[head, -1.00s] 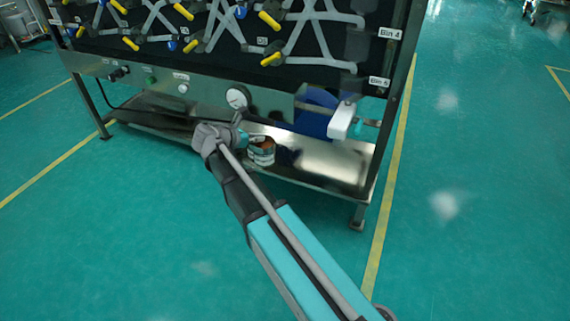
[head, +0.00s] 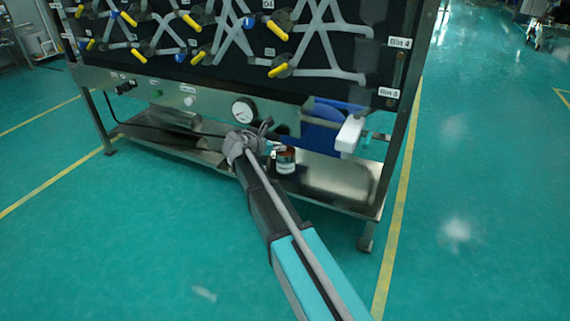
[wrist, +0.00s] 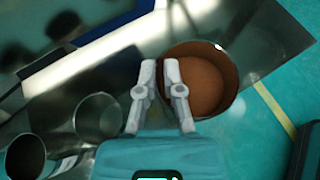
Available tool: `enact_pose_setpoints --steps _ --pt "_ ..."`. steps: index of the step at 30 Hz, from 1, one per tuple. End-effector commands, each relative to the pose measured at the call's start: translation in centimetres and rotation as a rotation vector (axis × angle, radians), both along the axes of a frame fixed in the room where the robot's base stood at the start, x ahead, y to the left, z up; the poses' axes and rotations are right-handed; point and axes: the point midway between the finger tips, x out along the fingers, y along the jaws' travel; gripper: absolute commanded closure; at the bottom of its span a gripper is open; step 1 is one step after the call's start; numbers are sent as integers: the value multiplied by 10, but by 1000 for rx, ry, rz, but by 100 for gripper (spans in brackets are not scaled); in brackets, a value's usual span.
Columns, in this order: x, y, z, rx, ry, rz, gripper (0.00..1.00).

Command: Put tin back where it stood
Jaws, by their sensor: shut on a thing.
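The tin (head: 286,161) is a small can with a pale label, upright at the lower shelf of the sieve stand. In the wrist view the tin (wrist: 226,92) is seen from above, open, with a reddish-brown inside. My gripper (wrist: 161,62) is shut on the tin's near-left wall, one finger overlapping the opening. In the head view my wrist hides most of the fingers. The tin appears over the metal shelf (head: 335,178); I cannot tell whether it touches it.
Two open round containers, one metal (wrist: 97,115) and one dark inside (wrist: 25,157), show at the wrist view's lower left. A blue part and white block (head: 349,134) overhang the shelf's right side. A stand leg (head: 368,232) is at right. The shelf right of the tin looks clear.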

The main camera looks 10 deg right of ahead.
Motion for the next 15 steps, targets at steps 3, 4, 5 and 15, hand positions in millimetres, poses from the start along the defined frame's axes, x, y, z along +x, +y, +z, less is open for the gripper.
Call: enact_pose_setpoints --steps 3,4,5,15 --pt "9 -7 -17 0 1 -2 100" --pt "10 -8 -19 0 1 -2 100" --pt "12 -10 -21 0 1 -2 100" --pt "19 -16 -29 0 0 0 100"
